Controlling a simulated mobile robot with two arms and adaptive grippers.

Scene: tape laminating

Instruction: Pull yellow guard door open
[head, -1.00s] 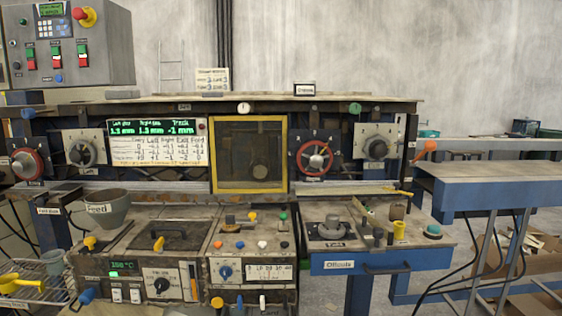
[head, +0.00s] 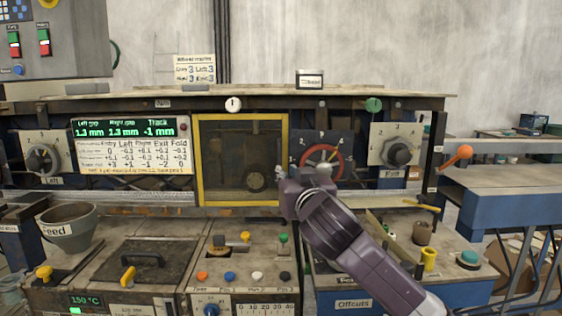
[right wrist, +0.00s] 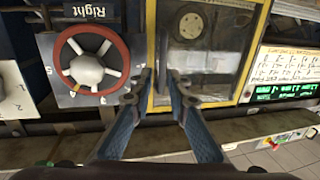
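The yellow guard door (head: 240,203) is a yellow frame around a dark see-through panel, in the middle of the machine front. It looks shut, flush with the machine. My right gripper (head: 284,184) is at its lower right edge in the head view. In the right wrist view, which is upside down, the two fingers of the gripper (right wrist: 160,76) are apart, with nothing seen held. The door's yellow side bar (right wrist: 151,45) runs between the fingertips. I cannot tell whether they touch it. My left gripper is not in view.
A red handwheel (head: 321,162) sits just right of the door, close to the gripper; it also shows in the right wrist view (right wrist: 90,68). A display panel (head: 130,148) is left of the door. The control bench (head: 150,262) with knobs juts out below.

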